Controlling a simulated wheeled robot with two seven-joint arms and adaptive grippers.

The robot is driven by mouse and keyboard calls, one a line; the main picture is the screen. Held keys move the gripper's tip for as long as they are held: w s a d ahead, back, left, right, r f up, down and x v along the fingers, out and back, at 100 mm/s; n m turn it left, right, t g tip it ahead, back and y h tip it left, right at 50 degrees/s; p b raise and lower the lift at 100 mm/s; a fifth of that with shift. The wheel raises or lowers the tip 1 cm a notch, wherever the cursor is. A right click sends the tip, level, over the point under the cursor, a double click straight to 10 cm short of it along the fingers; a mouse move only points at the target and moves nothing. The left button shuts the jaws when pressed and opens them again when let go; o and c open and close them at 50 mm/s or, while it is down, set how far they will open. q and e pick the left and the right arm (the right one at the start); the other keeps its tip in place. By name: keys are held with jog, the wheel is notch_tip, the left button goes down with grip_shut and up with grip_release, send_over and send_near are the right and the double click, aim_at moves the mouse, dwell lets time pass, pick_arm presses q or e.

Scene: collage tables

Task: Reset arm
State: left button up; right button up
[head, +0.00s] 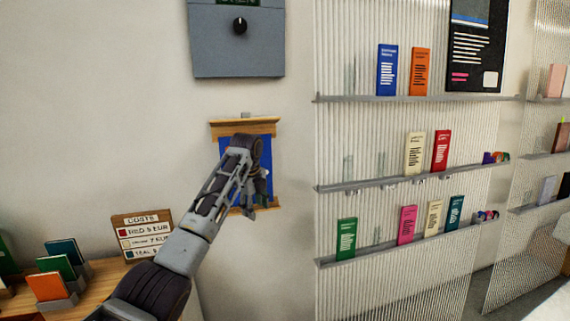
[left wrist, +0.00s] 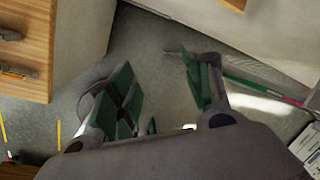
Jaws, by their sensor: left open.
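My left arm (head: 205,215) comes in from the lower left of the head view and reaches up toward a blue panel with wooden edges (head: 268,185) on the wall. My left gripper (head: 258,202) is in front of the panel's lower part. In the left wrist view the same gripper (left wrist: 165,92) has its two green-padded fingers apart, with nothing between them and grey floor beyond. I cannot tell from these views whether it touches the panel. My right gripper is in neither view.
A grey box with a black knob (head: 239,26) hangs above the panel. A ribbed display wall with shelves of coloured booklets (head: 387,70) stands right. A wooden table (head: 95,288) at lower left holds colour cards and a small sign (head: 143,236). The left wrist view shows a wooden drawer unit (left wrist: 28,50).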

pick_arm(q)
jog(key=s+a+f+n, duration=0.1)
jog(key=s+f+n, duration=0.35)
jog(key=f, duration=0.35)
jog(key=s+a+f+n+h, duration=0.1)
jog(key=s+f+n, duration=0.2)
jog(key=s+f, duration=0.45)
jog(key=s+a+f+n, duration=0.1)
jog(key=s+f+n, duration=0.2)
jog(key=f, duration=0.6)
jog(key=s+a+f+n, duration=0.1)
jog(key=s+a+n, duration=0.25)
jog(key=s, duration=0.65)
jog(key=s+a+f+n+t+y, duration=0.1)
jog(key=s+a+n, duration=0.3)
jog(key=s, duration=0.5)
jog(key=s+a+f+n, duration=0.2)
jog(key=s+n, duration=0.3)
jog(key=s, duration=0.5)
notch_tip(320, 180, down, 33)
jog(key=s+g, duration=0.1)
jog(key=s, duration=0.1)
jog(key=s+a+f, duration=0.2)
jog(key=s+f, duration=0.8)
jog(key=s, duration=0.1)
jog(key=s+a+f+g, duration=0.1)
jog(key=s+a+f, duration=0.1)
jog(key=s+f, duration=0.7)
jog(key=shift+s+f, duration=0.35)
jog(key=shift+s, duration=1)
